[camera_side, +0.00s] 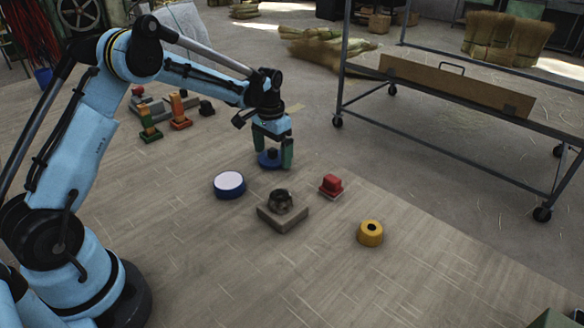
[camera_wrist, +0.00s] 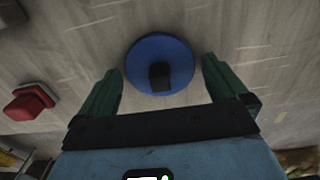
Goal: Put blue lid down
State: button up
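The blue lid (camera_side: 268,161) is a round disc with a dark knob and appears to lie flat on the floor in the side view. It also shows in the wrist view (camera_wrist: 160,50), with its black knob near the middle. My gripper (camera_side: 273,160) points down at the lid. In the wrist view, my gripper (camera_wrist: 160,75) has its two green fingers wide apart, one on each side of the lid's near part. Gaps show between the fingers and the knob, so nothing is clamped.
A blue round container with a pale top (camera_side: 229,183), a dark pot on a grey block (camera_side: 281,202), a red block (camera_side: 331,184) and a yellow ring-shaped piece (camera_side: 370,233) stand nearby. A metal-framed table (camera_side: 460,105) stands at right. Front floor is clear.

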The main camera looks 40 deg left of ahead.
aim_at(272, 149)
notch_tip(272, 149, up, 12)
jog(key=s+d+r+t, duration=0.3)
jog(key=s+d+r, duration=0.3)
jog(key=s, duration=0.3)
jog(key=s+d+f+t, duration=0.2)
jog(key=s, duration=0.3)
jog(key=s+d+f+t, duration=0.2)
jog(key=s+d, duration=0.1)
jog(key=s, duration=0.3)
jog(key=shift+f, duration=0.4)
